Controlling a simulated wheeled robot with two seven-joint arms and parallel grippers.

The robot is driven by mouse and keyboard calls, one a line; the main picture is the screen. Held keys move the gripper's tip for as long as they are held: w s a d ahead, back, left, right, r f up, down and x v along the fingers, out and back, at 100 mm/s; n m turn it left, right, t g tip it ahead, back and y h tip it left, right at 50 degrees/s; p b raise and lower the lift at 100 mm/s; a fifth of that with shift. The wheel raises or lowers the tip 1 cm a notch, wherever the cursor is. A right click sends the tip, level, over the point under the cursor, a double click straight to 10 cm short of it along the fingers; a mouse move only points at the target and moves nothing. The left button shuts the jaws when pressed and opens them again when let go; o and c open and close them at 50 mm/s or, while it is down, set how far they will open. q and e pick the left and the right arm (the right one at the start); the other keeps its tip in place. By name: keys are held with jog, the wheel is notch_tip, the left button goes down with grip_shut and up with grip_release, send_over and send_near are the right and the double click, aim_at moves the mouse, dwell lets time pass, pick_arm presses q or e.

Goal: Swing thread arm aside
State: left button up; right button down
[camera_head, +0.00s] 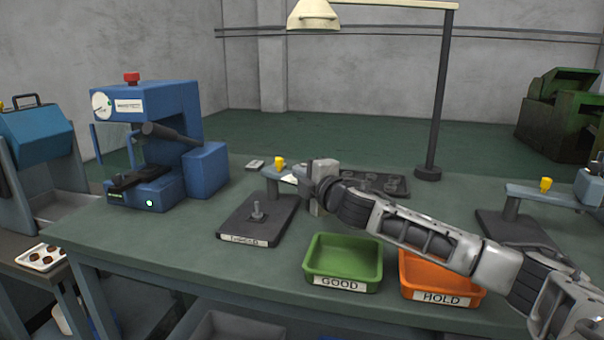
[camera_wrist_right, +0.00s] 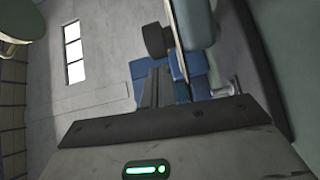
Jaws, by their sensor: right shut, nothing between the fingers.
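The thread station has a dark base plate (camera_head: 243,225) with a label on its front edge, and a small threaded stud (camera_head: 257,212) stands upright on it. Its blue-grey thread arm (camera_head: 270,172) with a yellow knob (camera_head: 279,162) sits above the plate's far side. In the right wrist view a blue-grey part with a dark round end (camera_wrist_right: 158,40) shows close beside the fingers; it seems to be this arm. My right gripper (camera_head: 298,180) is shut and empty at the arm's right end. I cannot tell whether they touch. My left gripper is not in view.
A green GOOD bin (camera_head: 343,285) and an orange HOLD bin (camera_head: 440,295) stand at the front edge, below my right arm. A blue machine (camera_head: 170,140) stands left. A dark tray (camera_head: 385,184) lies behind my wrist. A lamp post (camera_head: 440,100) rises behind. A similar station (camera_head: 515,228) is at right.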

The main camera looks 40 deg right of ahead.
jog(key=shift+d, duration=0.1)
jog(key=shift+d+r+p, duration=0.15)
jog(key=shift+d+p, duration=0.6)
jog(key=shift+p, duration=0.05)
jog(key=shift+d, duration=0.25)
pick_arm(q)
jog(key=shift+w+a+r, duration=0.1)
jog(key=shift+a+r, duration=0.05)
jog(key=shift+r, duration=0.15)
pick_arm(e)
jog(key=shift+w, duration=0.1)
